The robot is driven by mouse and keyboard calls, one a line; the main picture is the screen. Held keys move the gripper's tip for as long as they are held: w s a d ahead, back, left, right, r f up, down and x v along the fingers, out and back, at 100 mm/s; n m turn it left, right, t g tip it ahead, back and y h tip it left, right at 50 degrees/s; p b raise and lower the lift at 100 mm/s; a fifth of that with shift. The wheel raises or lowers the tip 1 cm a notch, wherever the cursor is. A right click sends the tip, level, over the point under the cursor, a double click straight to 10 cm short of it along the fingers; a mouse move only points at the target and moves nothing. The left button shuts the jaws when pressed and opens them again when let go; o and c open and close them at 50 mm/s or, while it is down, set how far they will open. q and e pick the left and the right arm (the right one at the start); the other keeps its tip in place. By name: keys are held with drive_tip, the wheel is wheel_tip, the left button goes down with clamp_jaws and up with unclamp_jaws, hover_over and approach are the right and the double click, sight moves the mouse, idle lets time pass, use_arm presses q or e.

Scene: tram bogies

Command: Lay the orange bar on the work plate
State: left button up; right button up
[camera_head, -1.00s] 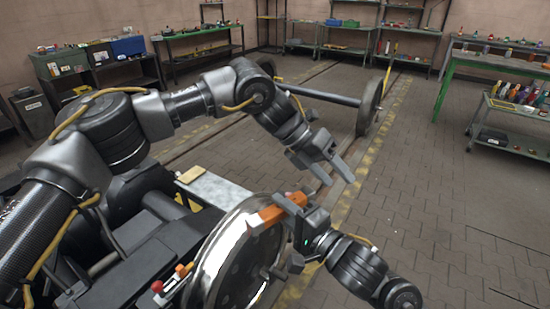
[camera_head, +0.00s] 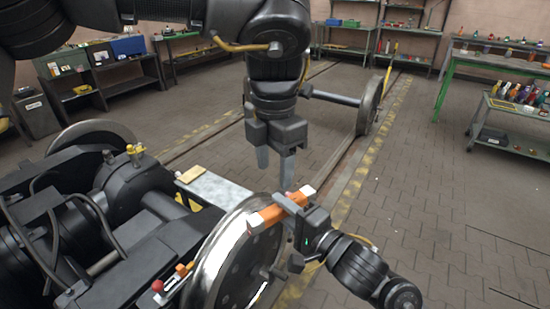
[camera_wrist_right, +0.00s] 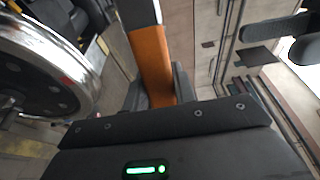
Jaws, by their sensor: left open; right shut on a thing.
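The orange bar (camera_head: 266,217) has pale ends and is held beside the upper rim of the shiny wheel. My right gripper (camera_head: 288,230) is shut on it. In the right wrist view the bar (camera_wrist_right: 152,66) rises from between the jaws. My left gripper (camera_head: 275,178) is open and empty, fingers pointing down, and appears above the bar in the picture. A grey plate (camera_head: 222,194), which looks like the work plate, lies behind the wheel. The wheel rim and the bar hide part of its near side.
The shiny wheel (camera_head: 212,262) stands near the plate and also shows in the right wrist view (camera_wrist_right: 78,50). A small tan block (camera_head: 191,174) lies on the plate's far left corner. The dark bogie frame (camera_head: 110,262) fills the lower left. The paved floor at right is clear.

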sight(274, 209)
use_arm(q)
wheel_tip(274, 209, down, 11)
drive_tip(key=shift+r, duration=0.1)
idle(0.3)
drive_tip(key=c, duration=1.1)
clamp_jaws()
use_arm(e)
drive_tip(key=o, duration=1.1)
drive_tip(key=shift+r, duration=0.2)
drive_tip(key=shift+r, duration=0.15)
use_arm(q)
drive_tip(key=shift+f, duration=0.2)
drive_tip(key=shift+r, duration=0.15)
use_arm(e)
drive_tip(key=shift+f+v, duration=0.2)
drive_tip(key=shift+v, duration=1.7)
drive_tip(key=shift+f+v, duration=0.25)
drive_tip(key=shift+v, duration=1.6)
